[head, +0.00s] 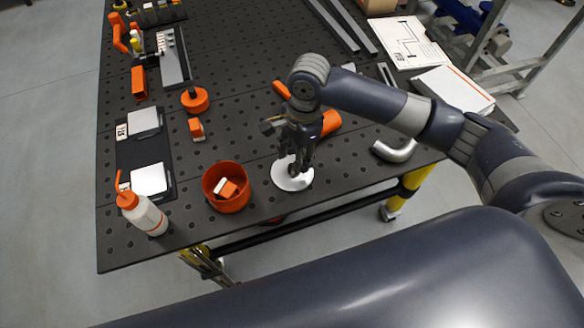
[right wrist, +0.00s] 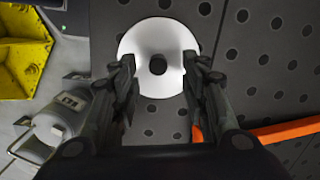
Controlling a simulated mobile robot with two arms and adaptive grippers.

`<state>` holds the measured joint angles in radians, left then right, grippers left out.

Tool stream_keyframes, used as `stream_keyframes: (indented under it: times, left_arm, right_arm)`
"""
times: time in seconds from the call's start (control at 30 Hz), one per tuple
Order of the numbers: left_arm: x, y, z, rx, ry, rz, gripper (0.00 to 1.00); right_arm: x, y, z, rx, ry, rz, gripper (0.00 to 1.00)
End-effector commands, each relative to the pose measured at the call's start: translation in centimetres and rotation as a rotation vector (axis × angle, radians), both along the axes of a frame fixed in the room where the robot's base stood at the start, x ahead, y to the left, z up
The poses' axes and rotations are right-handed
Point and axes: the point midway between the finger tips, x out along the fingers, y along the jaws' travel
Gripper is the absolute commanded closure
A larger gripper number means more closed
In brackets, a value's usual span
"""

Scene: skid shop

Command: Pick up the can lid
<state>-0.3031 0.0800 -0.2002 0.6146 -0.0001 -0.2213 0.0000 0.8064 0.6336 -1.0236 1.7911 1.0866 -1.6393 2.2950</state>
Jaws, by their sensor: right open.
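The can lid (head: 290,177) is a white disc lying flat on the dark perforated table, just right of the orange can. In the right wrist view the lid (right wrist: 157,43) shows a dark round spot at its middle. My right gripper (head: 294,172) points down over the lid and hides part of it. In the right wrist view its fingers (right wrist: 157,68) are apart, on either side of the lid's near part. I cannot tell whether they touch it. My left gripper is not in view.
The orange can (head: 228,205) holds a white and orange block. A white bottle (head: 148,216) with an orange cap stands at the table's front left. A grey bent pipe (head: 394,151) lies right of the lid. An orange part (head: 331,122) lies behind my gripper.

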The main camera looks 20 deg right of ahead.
Motion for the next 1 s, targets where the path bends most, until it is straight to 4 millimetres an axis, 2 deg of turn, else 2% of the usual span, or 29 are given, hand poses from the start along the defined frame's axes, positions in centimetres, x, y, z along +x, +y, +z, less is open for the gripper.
stream_keyframes:
  times: [0.03,0.2,0.47,0.6,0.67,1.0]
  left_arm:
    - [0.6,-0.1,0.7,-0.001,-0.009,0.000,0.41]
    - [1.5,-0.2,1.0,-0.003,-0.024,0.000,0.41]
    - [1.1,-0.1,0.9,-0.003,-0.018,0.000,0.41]
    - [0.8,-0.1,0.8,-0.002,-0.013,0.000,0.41]
    - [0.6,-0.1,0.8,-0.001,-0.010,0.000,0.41]
    - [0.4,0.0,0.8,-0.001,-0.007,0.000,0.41]
  right_arm:
    - [-0.3,0.2,-0.5,-0.001,0.004,0.000,0.59]
    - [-0.3,0.4,-2.5,0.000,0.000,0.001,0.59]
    - [-0.3,0.5,-2.8,-0.001,-0.001,0.002,0.59]
    - [-0.3,0.5,-2.8,0.000,-0.001,0.002,0.90]
    - [-0.3,0.5,-2.8,0.000,-0.001,0.002,1.00]
    - [-0.2,0.5,-2.7,0.001,-0.002,0.002,1.00]
